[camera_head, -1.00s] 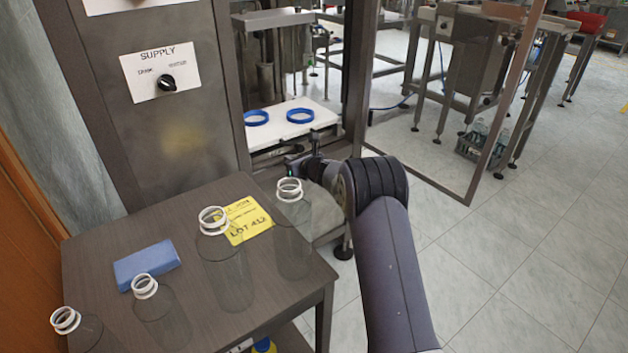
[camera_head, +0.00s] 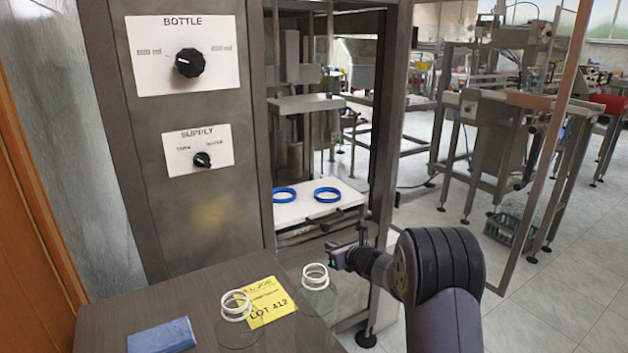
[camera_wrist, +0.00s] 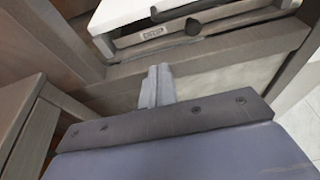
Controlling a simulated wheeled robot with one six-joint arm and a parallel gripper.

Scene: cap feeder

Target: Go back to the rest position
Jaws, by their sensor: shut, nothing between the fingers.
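My gripper (camera_head: 362,234) is in front of the feeder cabinet, just below and to the right of its white tray (camera_head: 300,209). In the wrist view my gripper (camera_wrist: 157,72) shows its two fingers together, with nothing between them. The fingers point toward the cabinet frame under the tray. My arm reaches in from the bottom right of the head view.
Two blue rings (camera_head: 327,194) lie on the white tray. A table (camera_head: 190,297) at the lower left holds clear bottles with white neck rings (camera_head: 316,276), a yellow LOT 412 card (camera_head: 266,302) and a blue sponge (camera_head: 161,337). A glass door frame (camera_head: 545,165) stands right.

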